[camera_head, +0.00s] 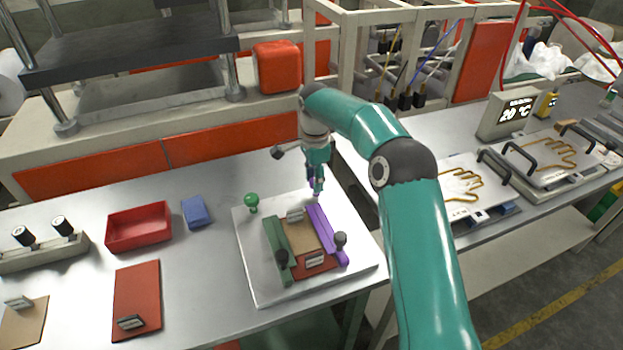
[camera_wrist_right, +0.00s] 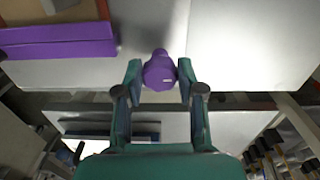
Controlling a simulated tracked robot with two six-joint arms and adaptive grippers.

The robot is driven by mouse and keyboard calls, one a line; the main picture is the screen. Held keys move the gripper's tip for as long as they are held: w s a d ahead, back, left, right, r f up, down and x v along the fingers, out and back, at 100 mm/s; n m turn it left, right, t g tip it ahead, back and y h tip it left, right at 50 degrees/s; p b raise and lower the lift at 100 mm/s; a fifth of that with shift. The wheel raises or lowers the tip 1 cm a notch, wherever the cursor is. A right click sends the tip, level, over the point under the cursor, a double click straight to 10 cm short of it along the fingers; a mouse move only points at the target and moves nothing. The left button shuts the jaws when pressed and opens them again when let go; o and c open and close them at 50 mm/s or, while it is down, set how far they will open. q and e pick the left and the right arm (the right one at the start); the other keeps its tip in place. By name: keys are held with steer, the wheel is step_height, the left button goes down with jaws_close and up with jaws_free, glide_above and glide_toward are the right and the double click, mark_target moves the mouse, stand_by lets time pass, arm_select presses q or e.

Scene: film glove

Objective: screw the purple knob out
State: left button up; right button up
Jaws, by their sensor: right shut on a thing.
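The purple knob (camera_wrist_right: 159,72) sits between the two fingers of my right gripper (camera_wrist_right: 159,80) in the wrist view. My right gripper (camera_head: 317,188) is shut on it from two sides, at the far right part of the white plate (camera_head: 262,285). In the head view the fingers mostly hide the knob. A purple bar (camera_head: 321,228) lies just in front of the knob on the plate; it also shows in the wrist view (camera_wrist_right: 58,40). My left gripper is in neither view.
A green knob (camera_head: 252,201) stands at the plate's far left corner. A green bar (camera_head: 275,245) lies parallel to the purple one, with dark-knobbed parts near both. A red tray (camera_head: 139,227), a blue block (camera_head: 195,211) and a red sheet (camera_head: 137,290) lie left of the plate.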

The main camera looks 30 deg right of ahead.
steer(key=shift+w+d+r, duration=0.1)
steer(key=shift+d, duration=0.1)
steer(key=n+p, duration=0.1)
steer(key=n, duration=0.2)
steer(key=shift+d+r+n+p, duration=0.15)
steer(key=shift+n+p, duration=0.2)
steer(key=shift+n, duration=0.05)
steer(key=n+p, duration=0.1)
steer(key=n, duration=0.3)
steer(key=n+p, duration=0.1)
steer(key=n, duration=0.8)
steer(key=shift+n+p, duration=0.3)
steer(key=shift+p, duration=0.1)
